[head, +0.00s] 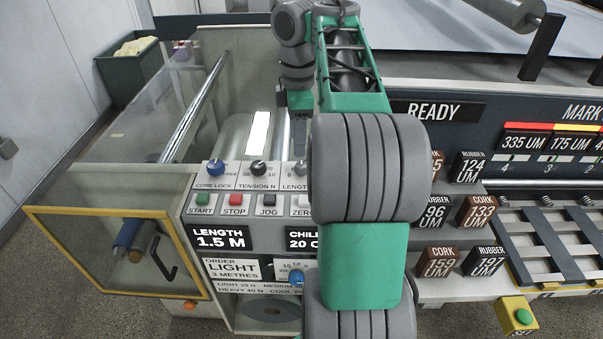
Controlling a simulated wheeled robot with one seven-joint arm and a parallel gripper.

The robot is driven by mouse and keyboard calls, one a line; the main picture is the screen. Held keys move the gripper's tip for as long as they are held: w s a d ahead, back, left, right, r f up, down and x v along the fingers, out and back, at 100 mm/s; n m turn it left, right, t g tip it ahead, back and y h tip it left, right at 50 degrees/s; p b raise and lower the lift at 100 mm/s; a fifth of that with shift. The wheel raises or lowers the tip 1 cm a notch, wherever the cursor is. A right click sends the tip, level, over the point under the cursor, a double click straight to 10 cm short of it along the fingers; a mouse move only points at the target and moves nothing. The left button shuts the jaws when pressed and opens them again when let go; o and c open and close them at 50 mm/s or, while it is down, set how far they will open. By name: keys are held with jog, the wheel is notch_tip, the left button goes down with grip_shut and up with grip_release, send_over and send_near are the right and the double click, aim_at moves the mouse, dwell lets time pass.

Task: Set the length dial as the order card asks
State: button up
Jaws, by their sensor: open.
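The length dial (300,168) is a small dark knob on the sloped control panel, at the right of the row with the core lock and tension knobs. My arm covers its right side and part of its label. The length display (220,238) reads 1.5 M. The order card (233,268) reads LIGHT, 3 METRES. My gripper (299,148) points down just behind and above the length dial. It is open, but its fingers are small and partly hidden, and I cannot tell whether they touch the dial.
The blue core lock knob (216,168) and the tension knob (258,168) stand left of the dial. Below are the start (203,200), stop (236,199) and jog (269,200) buttons. Labelled blocks, including a cork block (476,212), sit right of my arm.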

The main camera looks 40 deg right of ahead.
aim_at(301, 165)
jog(key=f+b, duration=0.4)
jog(key=f, duration=0.1)
jog(key=d+f+b, duration=0.1)
jog(key=f+b, duration=0.1)
jog(key=b, duration=0.1)
jog(key=shift+f, duration=0.35)
jog(key=shift+s, duration=0.1)
grip_shut()
